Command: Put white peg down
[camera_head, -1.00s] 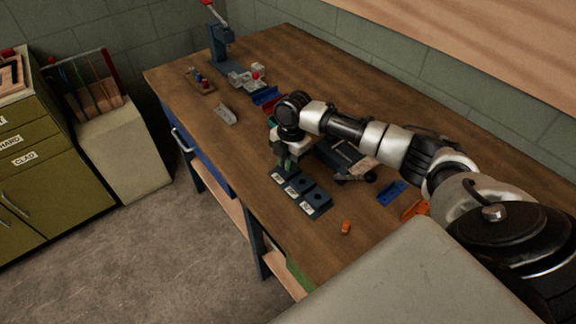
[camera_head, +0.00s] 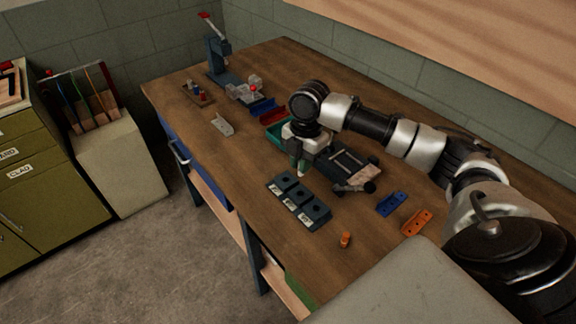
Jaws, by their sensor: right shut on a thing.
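My right gripper (camera_head: 299,163) points down over the workbench, just behind the dark block with holes. It is shut on the white peg (camera_head: 301,174), whose pale lower end shows below the fingers. The rest of the peg is hidden by the fingers. The dark block (camera_head: 298,201) has a row of holes with white labels on its front. The peg is apart from this block, and I cannot tell whether its tip touches the bench. My left gripper is not in view.
A dark device (camera_head: 350,167) stands close to the right of the gripper. Green (camera_head: 279,132) and red (camera_head: 273,116) bins lie behind it. Blue (camera_head: 391,204) and orange (camera_head: 417,222) plates and an orange piece (camera_head: 345,240) lie on the workbench (camera_head: 232,165). The bench left of the block is clear.

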